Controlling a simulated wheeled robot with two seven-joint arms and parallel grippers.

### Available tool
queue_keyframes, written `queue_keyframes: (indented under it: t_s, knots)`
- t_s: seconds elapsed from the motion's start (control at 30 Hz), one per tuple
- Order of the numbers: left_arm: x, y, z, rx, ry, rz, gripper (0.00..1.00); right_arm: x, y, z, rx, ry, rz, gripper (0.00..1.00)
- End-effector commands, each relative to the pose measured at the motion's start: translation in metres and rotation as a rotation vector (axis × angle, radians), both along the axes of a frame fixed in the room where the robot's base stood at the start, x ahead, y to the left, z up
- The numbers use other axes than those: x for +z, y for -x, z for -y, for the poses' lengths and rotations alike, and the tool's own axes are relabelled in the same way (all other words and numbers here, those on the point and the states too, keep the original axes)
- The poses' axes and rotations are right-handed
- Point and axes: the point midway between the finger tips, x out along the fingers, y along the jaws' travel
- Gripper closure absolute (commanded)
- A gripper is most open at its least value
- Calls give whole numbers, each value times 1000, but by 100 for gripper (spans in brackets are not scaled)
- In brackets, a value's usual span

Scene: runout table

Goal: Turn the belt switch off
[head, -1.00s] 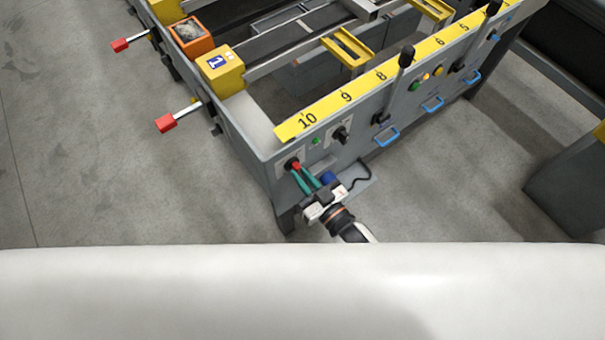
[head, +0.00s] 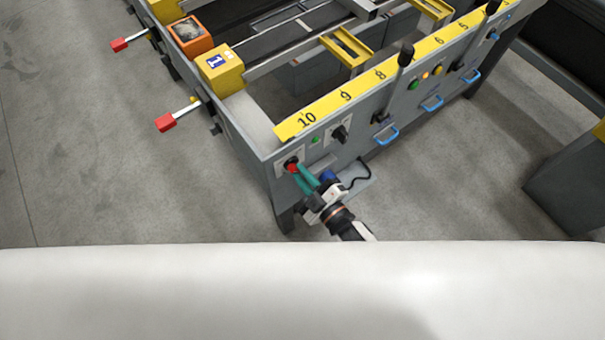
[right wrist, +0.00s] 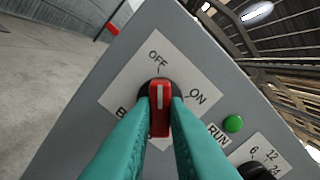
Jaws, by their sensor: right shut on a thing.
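The belt switch (head: 291,167) is a red handle on the end panel of the runout table, below the number 10. In the right wrist view the red handle (right wrist: 160,92) has a white line that points up at the OFF mark on its white plate (right wrist: 128,87). The ON mark is to the right of it. My right gripper (head: 297,170) has its teal fingers on both sides of the handle, shut on it. The fingers hide the lower part of the plate's lettering. My left gripper is not in view.
A green lamp (right wrist: 233,123) and a black knob (head: 340,134) sit right of the switch. A yellow number strip (head: 325,114) tops the panel; blue handles (head: 387,136) stick out farther along. A black cable (head: 362,175) hangs near my right gripper. The floor at left is clear.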

Motion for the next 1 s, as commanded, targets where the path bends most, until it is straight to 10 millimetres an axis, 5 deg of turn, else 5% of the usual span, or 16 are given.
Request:
queue_keyframes:
  t_s: [0.7, 0.73, 0.83, 1.0]
  knots:
    - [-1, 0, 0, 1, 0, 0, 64, -1, 0, 0, 0, 59, 41, 100]
    - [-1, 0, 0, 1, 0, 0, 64, -1, 0, 0, 0, 59, 41, 82]
    - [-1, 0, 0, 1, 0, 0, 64, -1, 0, 0, 0, 58, 41, 65]
    - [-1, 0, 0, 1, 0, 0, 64, 0, 0, 0, 0, 57, 40, 65]
